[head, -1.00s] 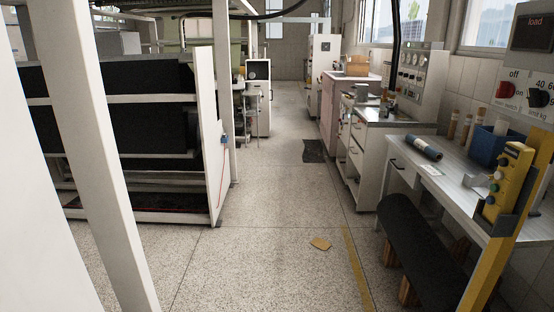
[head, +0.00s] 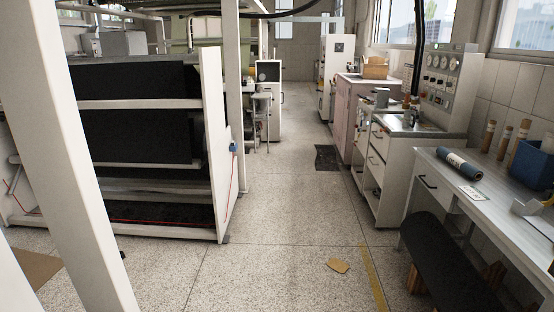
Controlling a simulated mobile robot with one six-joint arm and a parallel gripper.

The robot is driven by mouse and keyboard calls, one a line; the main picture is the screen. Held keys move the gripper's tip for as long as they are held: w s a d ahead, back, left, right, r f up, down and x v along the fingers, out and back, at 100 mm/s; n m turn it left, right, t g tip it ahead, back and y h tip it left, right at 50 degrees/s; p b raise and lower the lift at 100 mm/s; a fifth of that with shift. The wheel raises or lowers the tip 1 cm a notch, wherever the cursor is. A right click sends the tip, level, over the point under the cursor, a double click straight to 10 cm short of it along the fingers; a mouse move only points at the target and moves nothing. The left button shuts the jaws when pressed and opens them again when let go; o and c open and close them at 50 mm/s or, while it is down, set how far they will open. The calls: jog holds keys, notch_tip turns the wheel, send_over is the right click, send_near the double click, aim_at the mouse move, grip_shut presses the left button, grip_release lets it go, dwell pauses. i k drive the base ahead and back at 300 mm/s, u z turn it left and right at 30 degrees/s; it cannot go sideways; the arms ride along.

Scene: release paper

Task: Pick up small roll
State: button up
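A small dark blue roll (head: 460,164) with a pale label band lies on its side on the light grey worktable (head: 507,216) at the right of the head view. It lies near the table's far left corner, beside a small white tag (head: 473,193). My gripper is not in view, and nothing touches the roll.
A blue bin (head: 533,166) and several upright brown tubes (head: 489,136) stand behind the roll. A large black roll (head: 447,262) lies low in front of the table. A rack machine (head: 153,105) fills the left. Open floor (head: 270,215) runs between, with a cardboard scrap (head: 338,266).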

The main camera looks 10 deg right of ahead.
aim_at(464, 166)
jog(key=z, duration=0.1)
jog(key=i, duration=1.6)
jog(key=z, duration=0.4)
jog(key=i, duration=0.75)
jog(key=z, duration=0.65)
jog(key=i, duration=1.3)
jog(key=z, duration=0.35)
